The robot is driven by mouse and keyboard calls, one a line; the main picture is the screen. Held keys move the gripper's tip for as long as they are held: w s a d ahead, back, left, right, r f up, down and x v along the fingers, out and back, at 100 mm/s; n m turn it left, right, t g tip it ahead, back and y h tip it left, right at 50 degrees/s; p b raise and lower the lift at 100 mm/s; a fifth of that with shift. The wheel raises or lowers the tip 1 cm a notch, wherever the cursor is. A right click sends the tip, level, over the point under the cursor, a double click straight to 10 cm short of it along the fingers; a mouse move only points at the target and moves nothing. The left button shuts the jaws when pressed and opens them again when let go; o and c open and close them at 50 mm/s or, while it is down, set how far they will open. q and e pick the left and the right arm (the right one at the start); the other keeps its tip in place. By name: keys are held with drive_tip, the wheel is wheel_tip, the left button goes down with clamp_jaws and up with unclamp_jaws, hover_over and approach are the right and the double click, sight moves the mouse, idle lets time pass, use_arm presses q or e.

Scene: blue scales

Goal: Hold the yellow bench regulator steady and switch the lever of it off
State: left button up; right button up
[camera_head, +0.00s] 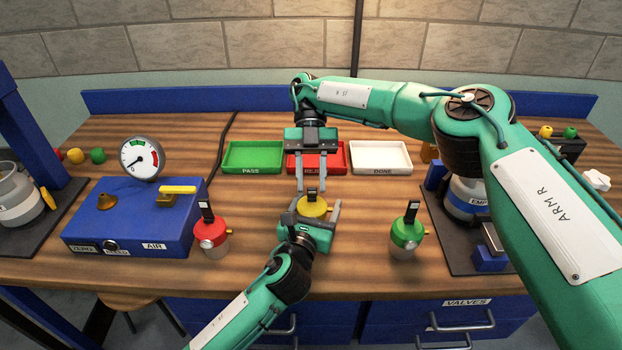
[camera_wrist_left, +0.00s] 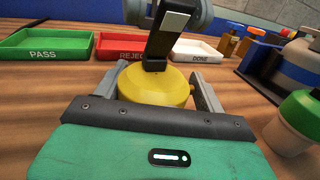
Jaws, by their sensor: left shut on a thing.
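The yellow bench regulator (camera_head: 313,209) stands in the middle of the table. My left gripper (camera_head: 311,214) is shut on it, with a finger on each side of its round body. In the left wrist view the yellow body (camera_wrist_left: 155,92) shows between the fingers. Its dark lever (camera_head: 311,193) stands up from the top; it shows with a pale face in the left wrist view (camera_wrist_left: 170,32). My right gripper (camera_head: 314,186) is open and points down just behind the lever, its fingers apart. I cannot tell whether it touches the lever.
A red regulator (camera_head: 210,232) stands left and a green one (camera_head: 407,232) right. Behind are the green PASS tray (camera_head: 252,171), red reject tray (camera_head: 335,172) and white DONE tray (camera_head: 380,171). A blue box with a gauge (camera_head: 130,225) sits left; a gas canister (camera_head: 462,199) stands right.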

drive_tip(key=shift+o, duration=0.8)
drive_tip(key=shift+s+f, duration=0.2)
drive_tip(key=shift+s, duration=0.1)
drive_tip(key=shift+s+f, duration=0.15)
drive_tip(key=shift+s, duration=0.1)
drive_tip(key=shift+t, duration=0.5)
